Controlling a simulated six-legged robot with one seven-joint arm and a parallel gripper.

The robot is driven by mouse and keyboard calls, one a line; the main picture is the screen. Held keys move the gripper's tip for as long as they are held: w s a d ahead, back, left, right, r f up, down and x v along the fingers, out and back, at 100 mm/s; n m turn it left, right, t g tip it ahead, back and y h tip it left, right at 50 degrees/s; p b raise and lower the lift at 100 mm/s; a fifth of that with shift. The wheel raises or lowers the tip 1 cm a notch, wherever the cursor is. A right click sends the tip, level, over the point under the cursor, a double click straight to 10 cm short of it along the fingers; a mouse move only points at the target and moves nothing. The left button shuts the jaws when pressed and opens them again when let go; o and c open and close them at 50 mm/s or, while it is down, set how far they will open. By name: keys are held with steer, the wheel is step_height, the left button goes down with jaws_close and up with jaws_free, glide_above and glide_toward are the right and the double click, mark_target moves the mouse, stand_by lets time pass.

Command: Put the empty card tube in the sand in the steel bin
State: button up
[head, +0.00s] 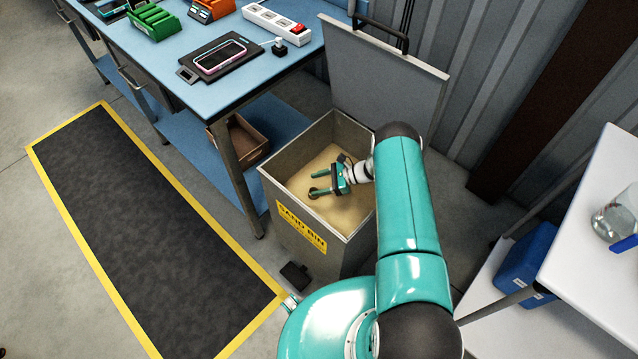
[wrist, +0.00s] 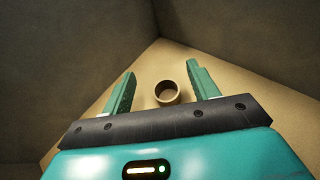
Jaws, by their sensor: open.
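The steel bin (head: 318,245) stands open with its lid (head: 385,75) raised, and a yellow label reads "SAND BIN". Pale sand (head: 340,210) lies inside. My gripper (head: 318,182) is inside the bin's opening, over the sand, with its two fingers apart. In the wrist view, the card tube (wrist: 167,92) shows as a brown ring with its open end towards the camera. It appears between the open fingers of my gripper (wrist: 160,71), with a gap on each side and sand around it. I cannot make out the tube in the head view.
A blue workbench (head: 195,90) with a phone on a pad (head: 220,57) and a power strip (head: 275,22) is at the left. A black pedal (head: 294,277) sits at the bin's foot. A white table (head: 590,260) with a glass jar is at the right.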

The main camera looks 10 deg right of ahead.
steer(key=shift+r, duration=0.3)
steer(key=v, duration=0.7)
steer(key=shift+d+r, duration=0.25)
steer(key=shift+r, duration=0.1)
steer(key=shift+s, duration=0.1)
stand_by(0.5)
